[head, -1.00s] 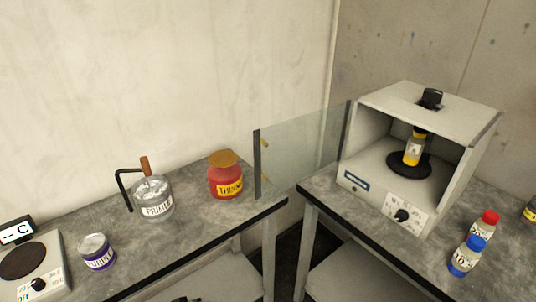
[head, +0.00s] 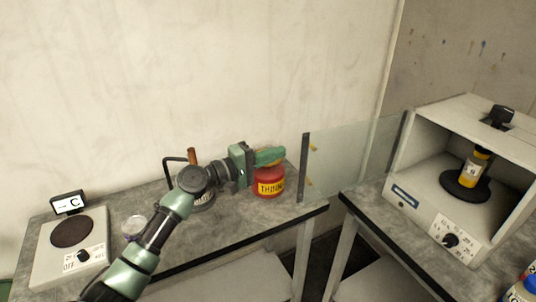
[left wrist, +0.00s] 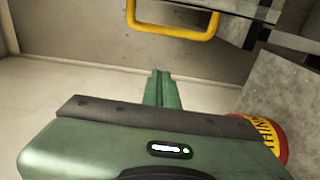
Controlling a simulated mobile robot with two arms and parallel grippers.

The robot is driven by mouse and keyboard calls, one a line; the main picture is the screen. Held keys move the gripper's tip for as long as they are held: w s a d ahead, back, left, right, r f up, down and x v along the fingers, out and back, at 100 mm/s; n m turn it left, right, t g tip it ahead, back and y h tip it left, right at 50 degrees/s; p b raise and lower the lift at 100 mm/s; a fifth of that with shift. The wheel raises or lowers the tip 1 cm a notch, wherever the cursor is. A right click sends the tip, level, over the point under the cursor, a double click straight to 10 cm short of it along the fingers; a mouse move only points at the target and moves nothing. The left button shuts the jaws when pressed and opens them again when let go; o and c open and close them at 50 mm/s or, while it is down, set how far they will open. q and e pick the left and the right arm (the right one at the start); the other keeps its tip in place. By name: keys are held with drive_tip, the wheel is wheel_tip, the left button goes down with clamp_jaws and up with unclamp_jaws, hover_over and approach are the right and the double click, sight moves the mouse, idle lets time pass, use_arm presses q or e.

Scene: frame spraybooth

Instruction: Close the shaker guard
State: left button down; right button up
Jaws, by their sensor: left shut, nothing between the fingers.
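The shaker (head: 450,215) is a white box on the right bench with an open front, a black knob and a bottle with a yellow band on its round black plate. My right gripper is not in view.
The red thinner jar (head: 268,183) stands directly below my left gripper. The primer jar (head: 203,200) is partly hidden behind my arm. A purple-labelled can (head: 134,226) and a hotplate (head: 72,238) are further left. A blue-capped bottle (head: 526,290) stands at the lower right.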

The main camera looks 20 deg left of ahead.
use_arm(q)
drive_tip(key=d+p, duration=0.2)
drive_tip(key=d, duration=0.1)
drive_tip(key=d+p, duration=0.1)
drive_tip(key=d, duration=0.1)
drive_tip(key=shift+w+d+p, duration=0.15)
drive_tip(key=shift+w+p, duration=0.25)
drive_tip(key=shift+f, duration=0.1)
drive_tip(key=shift+d, duration=0.1)
